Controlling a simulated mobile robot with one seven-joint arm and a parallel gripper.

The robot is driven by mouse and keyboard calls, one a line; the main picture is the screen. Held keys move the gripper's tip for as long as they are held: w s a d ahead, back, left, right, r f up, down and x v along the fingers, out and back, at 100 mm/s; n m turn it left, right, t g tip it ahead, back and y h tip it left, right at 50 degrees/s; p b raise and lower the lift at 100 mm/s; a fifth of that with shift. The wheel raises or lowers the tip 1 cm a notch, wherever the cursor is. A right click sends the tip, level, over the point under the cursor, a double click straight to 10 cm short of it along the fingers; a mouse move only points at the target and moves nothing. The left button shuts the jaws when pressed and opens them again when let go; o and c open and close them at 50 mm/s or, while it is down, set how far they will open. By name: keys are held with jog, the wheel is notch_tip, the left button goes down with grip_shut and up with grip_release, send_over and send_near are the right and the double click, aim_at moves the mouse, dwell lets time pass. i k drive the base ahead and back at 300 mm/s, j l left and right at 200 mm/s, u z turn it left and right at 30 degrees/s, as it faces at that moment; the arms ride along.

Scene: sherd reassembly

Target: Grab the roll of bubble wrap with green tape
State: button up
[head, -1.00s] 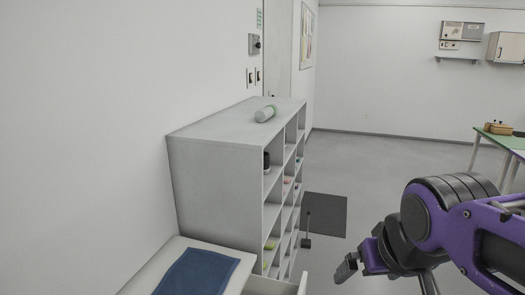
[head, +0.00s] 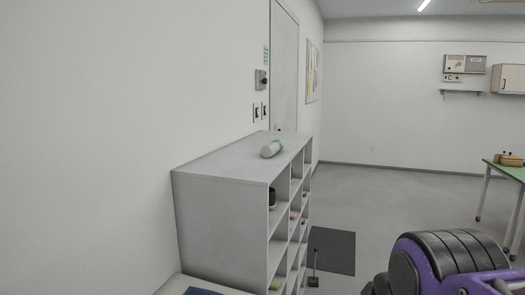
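A whitish roll with a green band at its far end (head: 271,149) lies on its side on top of the grey cubby shelf (head: 222,200), near the far end of the top. It looks like the roll of bubble wrap with green tape. My purple and black arm shows at the bottom right of the head view, well to the right of the shelf and nearer to me. My gripper is below the picture edge and cannot be seen now. Nothing touches the roll except the shelf top.
The shelf stands against the left wall, with small items in its cubbies, including a dark jar (head: 271,197). A dark mat (head: 331,251) lies on the floor beside it. A green-topped table (head: 510,170) stands at the right.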

aim_at(271, 149)
jog(key=i+l+u, duration=0.15)
jog(key=u, duration=1.3)
jog(key=l+u, duration=0.9)
jog(key=l, duration=0.25)
jog(key=k+l+u, duration=0.1)
jog(key=l+u, duration=0.15)
jog(key=l, duration=0.2)
jog(key=k+l+u, duration=0.1)
jog(key=l, duration=0.3)
jog(key=k+l, duration=0.1)
jog(key=l, duration=0.3)
jog(key=u, duration=0.05)
